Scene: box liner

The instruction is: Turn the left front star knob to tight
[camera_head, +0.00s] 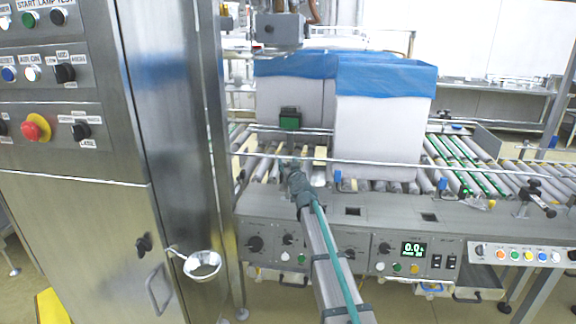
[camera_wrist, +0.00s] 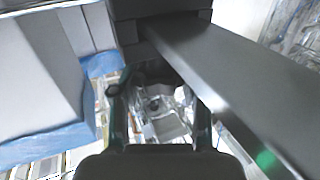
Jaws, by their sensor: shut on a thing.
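My gripper (camera_head: 289,163) is at the front guide rail of the conveyor, in front of the boxes. In the wrist view my gripper (camera_wrist: 158,82) has its two fingers on either side of a dark part (camera_wrist: 154,70) below a wide dark bar. The gripper is shut on this part, which appears to be the left front star knob. Its star shape and how far it is turned cannot be made out. In the head view the knob is hidden by my gripper and arm.
Two white boxes with blue liners (camera_head: 385,78) stand on the roller conveyor behind my gripper. A green-faced sensor box (camera_head: 290,119) is just above it. A control panel (camera_head: 375,255) with knobs runs below. A steel cabinet (camera_head: 170,130) stands at left.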

